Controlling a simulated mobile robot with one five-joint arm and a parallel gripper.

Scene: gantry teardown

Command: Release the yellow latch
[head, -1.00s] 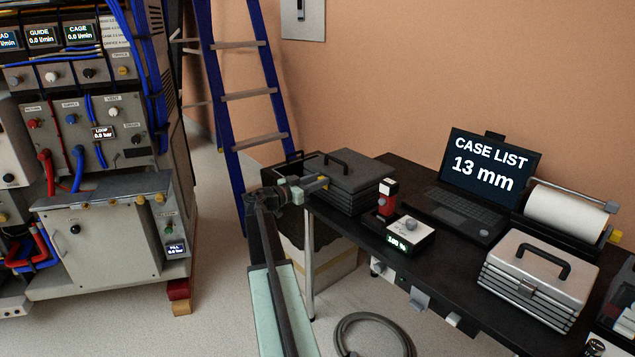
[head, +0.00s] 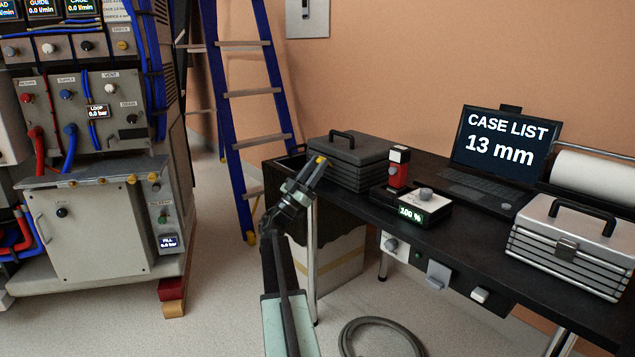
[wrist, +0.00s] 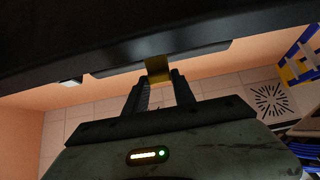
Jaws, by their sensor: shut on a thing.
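The yellow latch (wrist: 158,70) shows in the wrist view as a small tab between my fingertips, against the lower edge of a large dark body. In the head view it is a small yellow spot (head: 320,159) at the tip of my gripper (head: 312,174), beside the left end of the dark grey case (head: 362,172). My gripper (wrist: 158,82) is shut on the latch and tilts upward in the head view. The latch's far side is hidden. The case has a black handle, and its lid looks closed.
The black table (head: 465,225) also holds a red device (head: 398,172), a white box reading 100 % (head: 418,206), a laptop (head: 505,150) and a silver case (head: 570,245). A blue ladder (head: 235,110) stands behind. A grey hose (head: 380,335) lies on the floor.

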